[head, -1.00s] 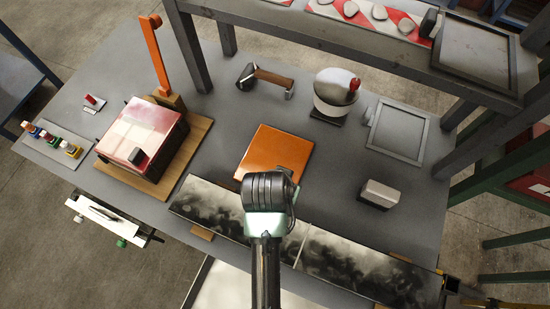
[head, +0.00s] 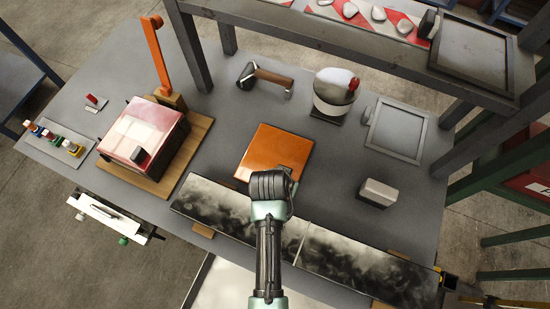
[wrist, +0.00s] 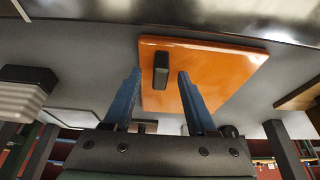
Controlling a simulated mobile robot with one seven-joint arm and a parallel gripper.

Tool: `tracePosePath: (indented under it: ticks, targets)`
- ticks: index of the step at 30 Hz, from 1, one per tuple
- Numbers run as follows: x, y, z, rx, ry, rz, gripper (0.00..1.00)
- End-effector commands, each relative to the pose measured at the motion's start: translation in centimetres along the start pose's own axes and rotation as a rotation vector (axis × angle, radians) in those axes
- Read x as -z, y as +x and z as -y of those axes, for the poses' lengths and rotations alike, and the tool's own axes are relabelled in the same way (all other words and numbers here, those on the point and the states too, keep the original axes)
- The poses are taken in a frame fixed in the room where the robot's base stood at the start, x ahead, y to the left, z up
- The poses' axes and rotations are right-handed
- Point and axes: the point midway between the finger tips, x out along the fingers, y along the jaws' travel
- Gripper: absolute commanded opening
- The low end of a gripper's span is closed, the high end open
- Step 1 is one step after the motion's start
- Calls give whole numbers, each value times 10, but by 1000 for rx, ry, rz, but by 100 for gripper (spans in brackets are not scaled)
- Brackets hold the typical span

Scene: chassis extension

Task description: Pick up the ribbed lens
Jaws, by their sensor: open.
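The ribbed lens looks to be the pale grey block (head: 378,193) with a dark base, on the right part of the table in the head view. In the wrist view its ribbed side (wrist: 18,101) shows at the left edge, below its dark base. My gripper (wrist: 158,82) is open and empty in the wrist view, its two blue fingers apart over the orange plate's black handle. The lens lies well to the left of the fingers there, clear of them. In the head view my wrist hides the fingers, near the front edge of the orange plate.
The orange plate (head: 275,153) lies mid-table. Dark smoky panels (head: 350,262) run along the front. A red box (head: 145,135) is left. Grey table is bare around the lens.

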Motion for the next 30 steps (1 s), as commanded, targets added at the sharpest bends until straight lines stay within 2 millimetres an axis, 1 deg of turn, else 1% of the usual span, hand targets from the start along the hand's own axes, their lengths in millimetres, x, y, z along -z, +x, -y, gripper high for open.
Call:
tracePosePath:
  ticks: [1,2,3,8,9,11,25,28,30]
  targets:
    - [0,0,0,0,0,0,57]
    - [0,0,0,0,0,0,54]
    - [0,0,0,0,0,0,47]
    - [0,0,0,0,0,0,18]
    - [0,0,0,0,0,0,11]
    - [0,0,0,0,0,0,0]
    - [1,-1,0,1,0,-2,0]
    - [3,-5,0,1,0,-3,0]
    - [6,-12,1,2,1,-5,0]
